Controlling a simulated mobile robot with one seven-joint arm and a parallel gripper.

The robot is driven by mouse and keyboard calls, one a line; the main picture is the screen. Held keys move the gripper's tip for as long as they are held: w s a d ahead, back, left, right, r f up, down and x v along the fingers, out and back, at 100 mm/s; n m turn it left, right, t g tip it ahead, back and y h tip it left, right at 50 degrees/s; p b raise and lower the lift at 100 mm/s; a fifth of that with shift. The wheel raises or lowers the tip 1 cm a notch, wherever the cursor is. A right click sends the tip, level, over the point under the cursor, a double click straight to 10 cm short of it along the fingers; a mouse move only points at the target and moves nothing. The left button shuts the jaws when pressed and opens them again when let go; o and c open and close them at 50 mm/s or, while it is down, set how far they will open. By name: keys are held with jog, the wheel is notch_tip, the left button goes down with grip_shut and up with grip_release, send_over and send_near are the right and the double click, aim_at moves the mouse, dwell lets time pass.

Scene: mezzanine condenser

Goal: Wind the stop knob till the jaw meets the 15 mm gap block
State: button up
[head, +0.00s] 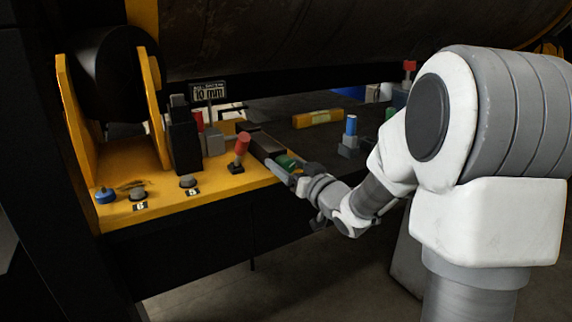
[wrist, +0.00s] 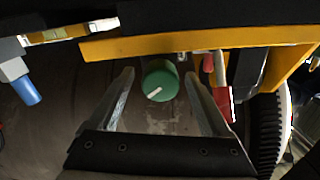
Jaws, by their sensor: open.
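The stop knob, a green cylinder with a white pointer line (wrist: 160,82), faces the wrist camera. In the head view the green knob (head: 287,161) sits at the right end of a dark bar (head: 264,145). My gripper (wrist: 159,76) is open, one finger on each side of the knob, with visible gaps. In the head view my gripper (head: 283,171) is at the knob and partly covers it. A small sign (head: 208,92) appears to read 10 mm. I cannot tell for certain which pieces are the jaw and the 15 mm gap block.
A red-topped lever (head: 242,146) stands close left of the gripper on the yellow base (head: 160,181); a red handle (wrist: 221,88) also shows in the wrist view. A blue-topped post (head: 350,127) and a yellow bar (head: 318,118) are farther right. A large dark cylinder hangs above.

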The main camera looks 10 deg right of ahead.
jog(key=shift+c, duration=0.4)
grip_shut()
jog(key=m+p, duration=0.1)
jog(key=m, duration=0.3)
jog(key=shift+m, duration=0.4)
jog(key=shift+o, duration=0.4)
grip_release()
jog(key=shift+f, duration=0.1)
